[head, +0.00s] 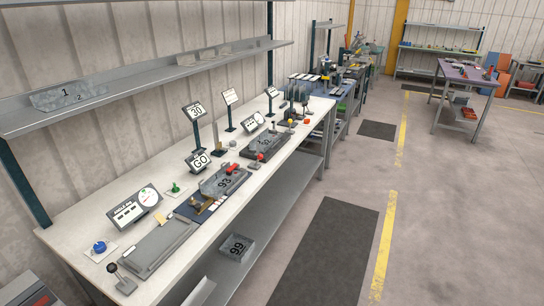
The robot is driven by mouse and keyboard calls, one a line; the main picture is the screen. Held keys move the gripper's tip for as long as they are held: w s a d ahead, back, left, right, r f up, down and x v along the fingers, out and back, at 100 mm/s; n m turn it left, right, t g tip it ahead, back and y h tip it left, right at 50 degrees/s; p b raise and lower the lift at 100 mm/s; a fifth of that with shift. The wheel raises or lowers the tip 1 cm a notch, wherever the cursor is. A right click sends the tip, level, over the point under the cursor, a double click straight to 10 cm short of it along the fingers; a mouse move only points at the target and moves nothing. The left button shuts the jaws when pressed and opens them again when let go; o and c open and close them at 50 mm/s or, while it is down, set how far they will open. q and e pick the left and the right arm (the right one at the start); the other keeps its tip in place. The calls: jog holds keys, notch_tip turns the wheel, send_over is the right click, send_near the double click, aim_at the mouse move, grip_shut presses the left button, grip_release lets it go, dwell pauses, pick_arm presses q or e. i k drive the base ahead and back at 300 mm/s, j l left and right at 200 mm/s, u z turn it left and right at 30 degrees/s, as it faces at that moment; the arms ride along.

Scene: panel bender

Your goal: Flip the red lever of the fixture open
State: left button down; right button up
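A red lever (232,169) sits at the top of a grey fixture (212,186) on the long white workbench, near the middle of the head view. The grey part there carries the number 93. The lever looks low and close to the fixture, but it is too small to tell its exact position. Brass-coloured pieces (202,208) lie at the fixture's front on a dark blue base. Neither of my grippers shows in the head view.
The workbench (78,222) also carries a long grey plate (160,247), a blue knob (99,247), a green knob (175,187), a black-knobbed lever (118,278) and a GO sign (200,162). A shelf (150,85) hangs above. The floor mat (325,255) alongside is clear.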

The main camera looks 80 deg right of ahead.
aim_at(260, 156)
jog(key=z, duration=2.5)
